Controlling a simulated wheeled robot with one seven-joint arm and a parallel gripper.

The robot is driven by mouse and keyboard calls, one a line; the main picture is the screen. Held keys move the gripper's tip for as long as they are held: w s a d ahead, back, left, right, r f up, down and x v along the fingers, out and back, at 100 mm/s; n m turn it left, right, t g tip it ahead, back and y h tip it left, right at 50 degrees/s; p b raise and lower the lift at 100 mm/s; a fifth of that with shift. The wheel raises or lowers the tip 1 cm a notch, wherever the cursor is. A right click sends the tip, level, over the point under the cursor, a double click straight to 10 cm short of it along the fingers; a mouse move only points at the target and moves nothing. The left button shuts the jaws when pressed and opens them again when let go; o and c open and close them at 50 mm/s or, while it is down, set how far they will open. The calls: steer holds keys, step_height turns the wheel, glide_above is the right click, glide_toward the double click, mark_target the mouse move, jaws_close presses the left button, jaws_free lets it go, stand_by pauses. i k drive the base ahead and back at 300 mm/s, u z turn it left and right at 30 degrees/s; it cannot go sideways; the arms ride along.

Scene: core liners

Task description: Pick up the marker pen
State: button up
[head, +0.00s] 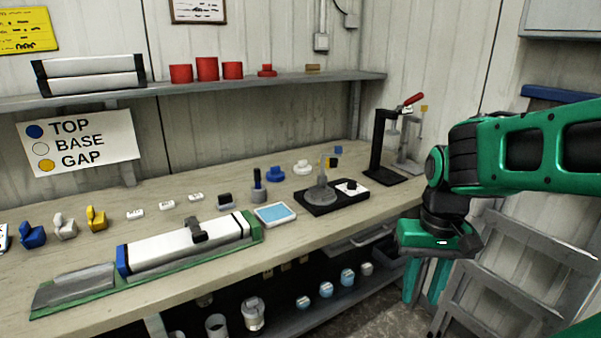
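A dark blue upright pen-like object (257,178), which looks like the marker pen, stands in a round grey holder (259,194) on the workbench. Its lower end is hidden in the holder, and it is too small to see any detail. My gripper (421,299) hangs at the right, in front of the bench's right end, with its green fingers pointing down. The fingers are apart with nothing between them. It is well to the right of the pen and touches nothing.
A long white core liner (185,246) lies in a green cradle at the bench's front. A blue-screened tablet (276,213) and a dark-based stand (322,199) are right of the pen. A black press (379,145) stands farther right. A shelf (270,80) runs above.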

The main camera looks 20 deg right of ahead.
mark_target(257, 171)
steer(key=u, duration=0.05)
steer(key=i, duration=1.35)
steer(key=u, duration=0.65)
